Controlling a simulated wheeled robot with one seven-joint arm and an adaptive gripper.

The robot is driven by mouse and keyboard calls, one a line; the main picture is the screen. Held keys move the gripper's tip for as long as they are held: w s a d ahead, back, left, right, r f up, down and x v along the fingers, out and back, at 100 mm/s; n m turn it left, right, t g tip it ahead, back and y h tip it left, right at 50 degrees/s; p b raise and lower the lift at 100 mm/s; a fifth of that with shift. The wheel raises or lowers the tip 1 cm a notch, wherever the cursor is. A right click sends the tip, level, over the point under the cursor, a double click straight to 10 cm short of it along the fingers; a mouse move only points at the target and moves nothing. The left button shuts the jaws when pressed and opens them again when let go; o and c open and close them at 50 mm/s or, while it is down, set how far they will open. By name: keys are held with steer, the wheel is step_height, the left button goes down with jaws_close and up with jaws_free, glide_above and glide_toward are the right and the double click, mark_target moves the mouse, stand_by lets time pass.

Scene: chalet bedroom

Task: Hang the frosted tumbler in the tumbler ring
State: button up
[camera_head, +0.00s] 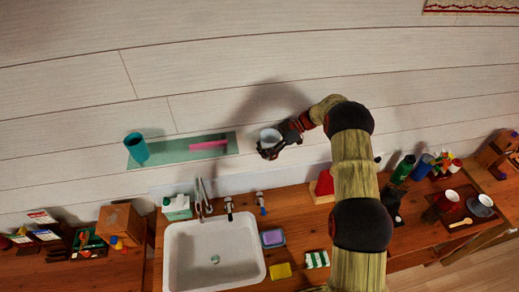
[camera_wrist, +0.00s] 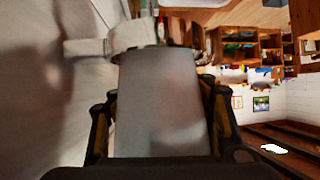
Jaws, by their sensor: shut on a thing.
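The frosted tumbler (camera_wrist: 160,95) is pale grey and fills the middle of the wrist view, held between the two fingers of my gripper (camera_wrist: 158,115). In the head view its white round top (camera_head: 269,135) shows at my gripper (camera_head: 281,144), close to the wall above the counter. The tumbler ring (camera_wrist: 122,36) is a pale band on a bracket from the wall, at the tumbler's far end in the wrist view. I cannot tell whether the tumbler is inside the ring or only behind or against it. I cannot make out the ring separately in the head view.
A glass shelf (camera_head: 172,153) with a teal cup (camera_head: 136,147) and a pink object (camera_head: 208,145) is on the wall to the left. Below are a white sink (camera_head: 214,255), a soap dish (camera_head: 273,238) and a red object (camera_head: 322,184). Several bottles stand at right.

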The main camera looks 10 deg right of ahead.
steer(key=o, duration=1.7)
step_height(320, 180, up, 10)
steer(key=shift+f, duration=0.1)
